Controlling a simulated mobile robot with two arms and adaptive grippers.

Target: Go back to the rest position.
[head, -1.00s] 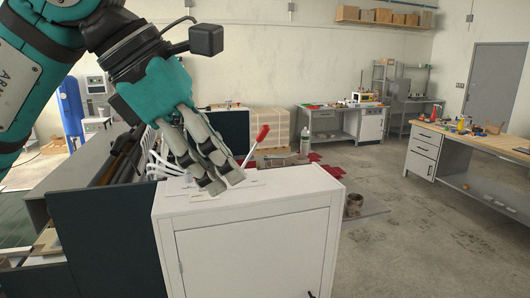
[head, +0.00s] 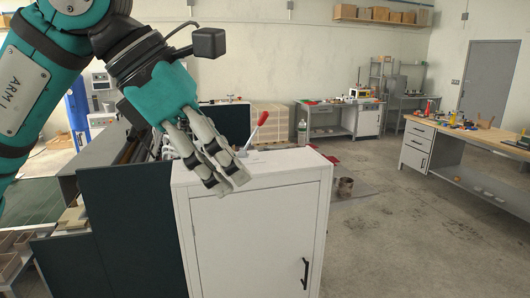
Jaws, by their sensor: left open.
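My left gripper (head: 228,184) comes in from the upper left, its teal body (head: 160,90) above and its grey fingers pointing down and right. It is in front of and over the white cabinet's (head: 255,240) top edge, and nothing shows between its fingers. Whether the fingertips touch the cabinet cannot be told. A red-handled lever (head: 262,120) rises just behind the fingers, apart from them in the picture. My right gripper is not in view.
A dark green machine panel (head: 130,230) stands left of the cabinet. Boxes (head: 15,250) lie at the lower left. A wooden-topped workbench (head: 460,135) is at the right. Open concrete floor (head: 400,240) lies between cabinet and workbench.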

